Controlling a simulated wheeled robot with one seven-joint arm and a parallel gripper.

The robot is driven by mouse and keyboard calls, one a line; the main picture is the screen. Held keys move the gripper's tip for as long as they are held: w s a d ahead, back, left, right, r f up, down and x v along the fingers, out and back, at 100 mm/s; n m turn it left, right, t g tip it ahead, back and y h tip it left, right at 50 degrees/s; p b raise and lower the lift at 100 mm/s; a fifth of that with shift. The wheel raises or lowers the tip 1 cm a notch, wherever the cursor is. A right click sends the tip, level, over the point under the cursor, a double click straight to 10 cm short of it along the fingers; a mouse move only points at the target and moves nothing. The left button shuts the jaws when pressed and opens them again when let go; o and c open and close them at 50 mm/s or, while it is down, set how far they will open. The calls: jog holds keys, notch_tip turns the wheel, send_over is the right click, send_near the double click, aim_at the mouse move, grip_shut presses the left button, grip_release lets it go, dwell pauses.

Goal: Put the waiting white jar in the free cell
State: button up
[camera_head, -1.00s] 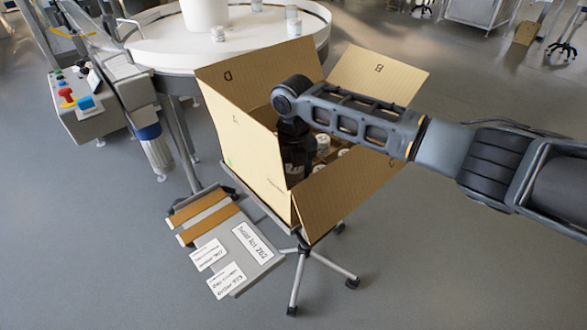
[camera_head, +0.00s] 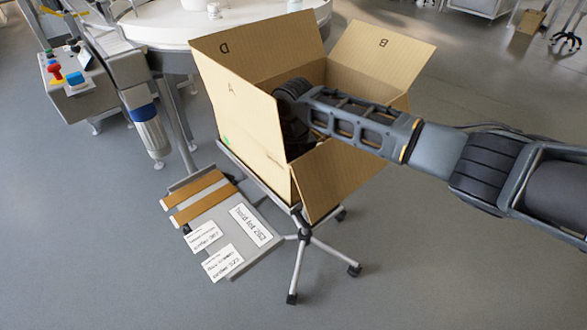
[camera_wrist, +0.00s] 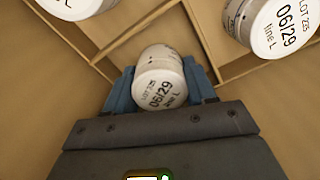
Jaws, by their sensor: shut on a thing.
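My gripper (camera_wrist: 160,95) is shut on a white jar (camera_wrist: 160,82), with blue fingers on both sides of it. The jar's lid faces the wrist camera and reads "06/29 line L". The jar is inside the cardboard box (camera_head: 245,125), at a cell between cardboard dividers (camera_wrist: 125,30). Whether its base touches the cell floor cannot be told. In the head view the box wall and my arm hide the jar and gripper.
Other white jars stand in neighbouring cells, at the upper right (camera_wrist: 280,22) and upper left (camera_wrist: 75,8). The box flaps stand open around my arm. The box sits on a wheeled stand (camera_head: 303,240) beside a round white table (camera_head: 165,32). A shelf (camera_head: 225,220) with labels juts out in front.

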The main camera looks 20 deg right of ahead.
jog(key=shift+f, duration=0.15)
jog(key=o, duration=1.2)
